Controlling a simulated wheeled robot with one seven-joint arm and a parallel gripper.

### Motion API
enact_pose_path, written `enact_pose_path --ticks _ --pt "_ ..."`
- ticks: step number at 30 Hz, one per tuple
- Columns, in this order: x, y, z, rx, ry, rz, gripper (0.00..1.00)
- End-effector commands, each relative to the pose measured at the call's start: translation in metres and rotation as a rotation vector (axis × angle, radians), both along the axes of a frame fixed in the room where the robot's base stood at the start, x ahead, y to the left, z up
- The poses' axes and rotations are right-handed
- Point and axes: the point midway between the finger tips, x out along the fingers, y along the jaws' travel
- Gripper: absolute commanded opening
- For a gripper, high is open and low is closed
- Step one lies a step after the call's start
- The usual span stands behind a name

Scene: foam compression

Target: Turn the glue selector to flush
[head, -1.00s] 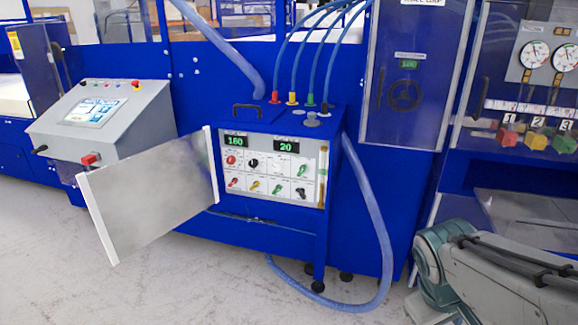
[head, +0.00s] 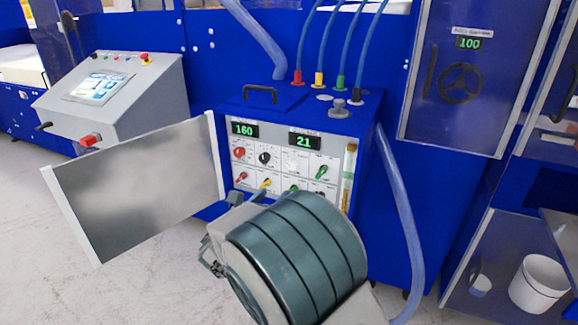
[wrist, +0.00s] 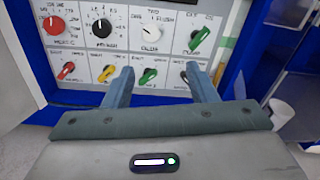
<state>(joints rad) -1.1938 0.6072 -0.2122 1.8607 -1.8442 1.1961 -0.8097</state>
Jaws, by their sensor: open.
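The glue selector (wrist: 151,30) is a white knob in the panel's upper row, with a FLUSH label at its upper right in the wrist view. Which way it points is hard to tell. It also shows pale in the head view (head: 295,161). My gripper (wrist: 160,70) is open and empty, its two fingers apart in front of the lower row of knobs, below the selector in the picture. In the head view my arm covers most of the gripper and part of the lower panel.
Red (wrist: 54,25), black (wrist: 102,27) and green (wrist: 196,39) knobs flank the selector, with several small levers below. The open cabinet door (head: 140,185) stands at the left. A blue hose (head: 400,200) hangs at the right. A white bucket (head: 540,283) stands farther right.

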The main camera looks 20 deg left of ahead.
Motion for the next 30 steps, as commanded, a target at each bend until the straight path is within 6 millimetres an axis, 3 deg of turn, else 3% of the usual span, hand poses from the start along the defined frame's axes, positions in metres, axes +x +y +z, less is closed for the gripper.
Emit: enact_pose_path --ticks 5,21,30 --pt "0.002 0.014 -0.001 -0.029 -0.016 0.037 0.52" --pt "0.105 0.005 0.000 -0.025 -0.014 0.033 0.52" --pt "0.131 0.003 -0.001 -0.024 -0.015 0.035 0.52"
